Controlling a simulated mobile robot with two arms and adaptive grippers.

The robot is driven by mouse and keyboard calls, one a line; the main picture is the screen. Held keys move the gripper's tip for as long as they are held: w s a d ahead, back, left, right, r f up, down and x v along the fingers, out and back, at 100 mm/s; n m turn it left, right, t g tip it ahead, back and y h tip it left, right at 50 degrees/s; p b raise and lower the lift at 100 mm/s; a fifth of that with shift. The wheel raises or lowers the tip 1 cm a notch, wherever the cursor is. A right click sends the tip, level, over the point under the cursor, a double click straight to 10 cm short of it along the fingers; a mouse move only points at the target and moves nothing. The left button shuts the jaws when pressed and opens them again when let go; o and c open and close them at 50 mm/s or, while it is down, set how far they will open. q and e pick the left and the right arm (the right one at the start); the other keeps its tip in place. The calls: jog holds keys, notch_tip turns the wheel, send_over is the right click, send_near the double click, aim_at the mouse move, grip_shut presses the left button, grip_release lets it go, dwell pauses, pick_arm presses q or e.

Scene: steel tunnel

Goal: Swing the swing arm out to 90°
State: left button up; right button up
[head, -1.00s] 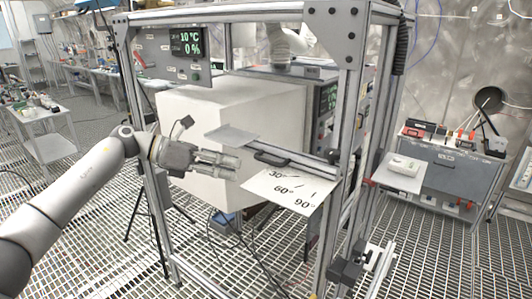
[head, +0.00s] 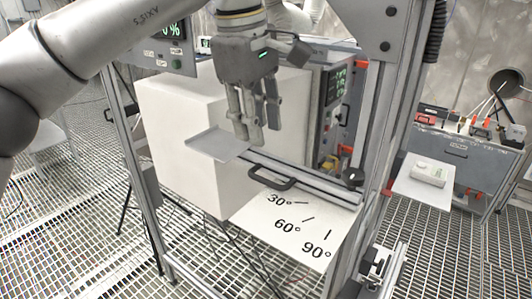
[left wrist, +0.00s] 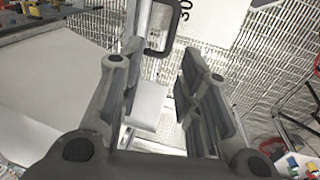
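The swing arm (head: 310,182) is a metal bar running from a black pivot knob (head: 352,177) at the right post toward the left. It carries a black handle (head: 272,177) and a flat grey plate (head: 217,145) at its left end. It lies along the back edge of the white angle sheet (head: 285,222), short of the 30° mark. My left gripper (head: 255,138) points down above the bar, fingers apart and empty, behind the handle. In the left wrist view, the handle (left wrist: 163,27) and plate (left wrist: 150,105) show beyond the open fingers (left wrist: 165,90). My right gripper is out of view.
A large white box (head: 185,130) stands behind the bar inside the metal frame (head: 370,120). A display panel (head: 165,50) hangs upper left. A small shelf (head: 425,188) with a white device is at the right. Room in front of the sheet looks clear.

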pick_arm(q)
jog(key=p, duration=0.2)
send_over(265, 180)
jog(key=s, duration=0.2)
jog(key=f, duration=0.2)
jog(key=a+f, duration=0.1)
jog(key=f, duration=0.1)
jog(key=shift+f, duration=0.35)
jog(key=f, duration=0.1)
jog(key=w+f, duration=0.1)
jog(key=f, duration=0.1)
jog(key=shift+w+d+p, duration=0.3)
jog(key=shift+w+d, duration=0.05)
jog(key=shift+w+f, duration=0.1)
jog(key=shift+f, duration=0.8)
jog(key=shift+c, duration=2.6)
grip_shut()
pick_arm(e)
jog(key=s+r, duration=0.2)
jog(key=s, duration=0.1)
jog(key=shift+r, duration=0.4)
